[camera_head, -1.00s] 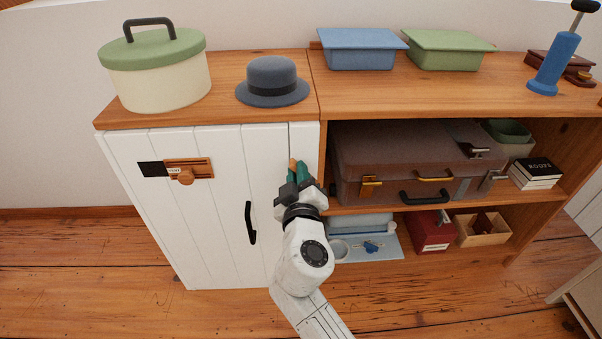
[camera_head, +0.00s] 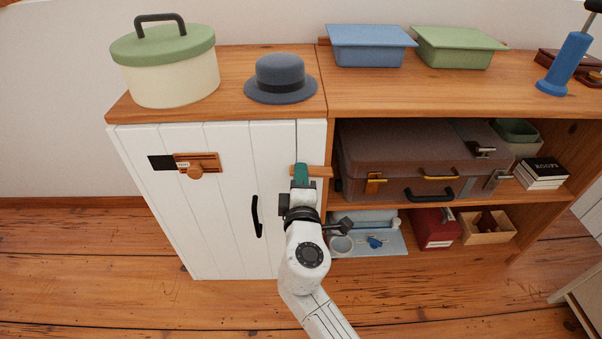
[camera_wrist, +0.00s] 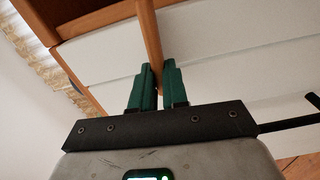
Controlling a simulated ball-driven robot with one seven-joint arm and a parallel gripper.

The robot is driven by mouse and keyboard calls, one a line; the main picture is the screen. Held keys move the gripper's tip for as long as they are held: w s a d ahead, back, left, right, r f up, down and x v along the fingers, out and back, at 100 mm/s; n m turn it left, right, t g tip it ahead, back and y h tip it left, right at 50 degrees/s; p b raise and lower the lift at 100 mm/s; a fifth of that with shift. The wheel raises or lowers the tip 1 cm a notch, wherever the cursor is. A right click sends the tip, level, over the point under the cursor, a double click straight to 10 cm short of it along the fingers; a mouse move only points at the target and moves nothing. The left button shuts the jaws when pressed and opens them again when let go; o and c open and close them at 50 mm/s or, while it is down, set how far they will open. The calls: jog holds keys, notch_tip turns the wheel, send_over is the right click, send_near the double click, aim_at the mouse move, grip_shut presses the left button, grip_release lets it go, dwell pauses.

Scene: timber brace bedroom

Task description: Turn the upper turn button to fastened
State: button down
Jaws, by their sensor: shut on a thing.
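The upper turn button (camera_head: 320,171) is a small orange-brown wooden bar near the top right edge of the white cabinet door (camera_head: 228,200). It lies about level in the head view and reaches from the door's edge across to the cabinet's wooden upright. My gripper (camera_head: 301,172), with green fingers, is shut on it at its left part and hides that end. In the wrist view, the turn button (camera_wrist: 149,30) runs between the two green fingers of my gripper (camera_wrist: 156,75). No lower turn button can be made out.
A black door handle (camera_head: 257,216) stands out below and left of my gripper. A wooden slide latch (camera_head: 205,164) sits at the door's upper left. The open shelf to the right holds a brown suitcase (camera_head: 400,160). A hat (camera_head: 280,78) sits on top.

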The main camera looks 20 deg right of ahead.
jog(key=shift+f+n, duration=0.15)
jog(key=shift+n, duration=0.35)
jog(key=c, duration=1.1)
grip_release()
jog(key=shift+c, duration=0.2)
jog(key=p+v, duration=0.2)
jog(key=v, duration=0.8)
jog(key=shift+s, duration=0.35)
jog(key=shift+a, duration=0.1)
